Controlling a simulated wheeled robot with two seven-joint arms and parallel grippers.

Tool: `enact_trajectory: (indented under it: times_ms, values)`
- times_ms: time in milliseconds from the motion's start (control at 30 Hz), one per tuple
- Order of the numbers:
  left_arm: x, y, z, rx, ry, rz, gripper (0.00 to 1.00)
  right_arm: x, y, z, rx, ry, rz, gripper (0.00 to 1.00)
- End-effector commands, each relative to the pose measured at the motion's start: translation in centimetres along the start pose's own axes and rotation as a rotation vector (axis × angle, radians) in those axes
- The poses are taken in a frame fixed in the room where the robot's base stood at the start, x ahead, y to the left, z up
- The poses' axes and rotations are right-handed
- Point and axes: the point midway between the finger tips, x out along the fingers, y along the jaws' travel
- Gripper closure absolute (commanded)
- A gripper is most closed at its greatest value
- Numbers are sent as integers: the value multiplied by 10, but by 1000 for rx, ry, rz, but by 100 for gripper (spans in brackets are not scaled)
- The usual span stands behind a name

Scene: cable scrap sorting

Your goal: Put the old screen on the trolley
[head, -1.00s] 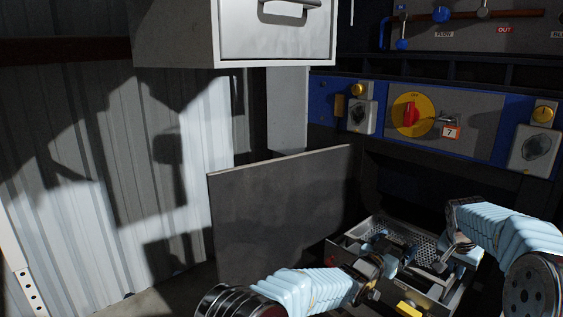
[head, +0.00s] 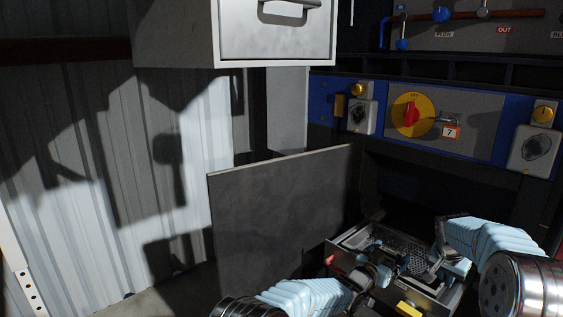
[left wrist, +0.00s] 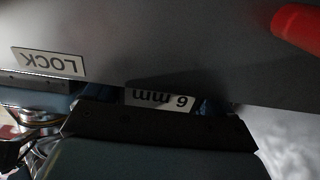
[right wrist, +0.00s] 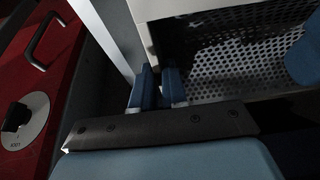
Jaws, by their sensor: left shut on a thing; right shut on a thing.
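The old screen (head: 400,247), a perforated metal plate in a pale frame, lies low at the front of the machine. Its holes show clearly in the right wrist view (right wrist: 235,45). My left gripper (head: 378,270) is shut at its left front side. In the left wrist view an upside-down "6 mm" label (left wrist: 160,99) shows beside it, and the left fingertips are mostly hidden. My right gripper (head: 436,264) is shut at the right side. Its blue fingers (right wrist: 158,88) meet the frame edge in the right wrist view. I cannot identify the trolley.
A large grey panel (head: 280,215) stands left of the screen. A white cabinet (head: 235,35) hangs above. The blue control panel (head: 380,140) with a red switch is behind. A "LOCK" label (left wrist: 48,61) and red handle (left wrist: 298,25) lie close to my left gripper.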

Motion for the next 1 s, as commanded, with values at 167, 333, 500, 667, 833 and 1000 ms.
enact_trajectory:
  times_ms: [167, 333, 500, 667, 833, 1000]
  values:
    - [0, 2, -5, 2, 6, 3, 91, -3, 0, -2, 0, 5, -3, 100]
    - [-5, 8, -20, 4, 7, 5, 91, -18, 5, -3, 0, 6, -4, 100]
    - [-14, 19, -46, 5, 8, 5, 91, -45, 15, -4, 0, 6, -6, 100]
    - [-14, 17, -71, 5, 8, 3, 91, -69, 14, -15, 0, 7, -5, 100]
    - [-10, 13, -93, 4, 7, 3, 91, -87, 10, -26, -1, 5, -3, 100]
    - [-8, 11, -103, 3, 6, 4, 91, -97, 8, -32, 1, 4, -3, 100]
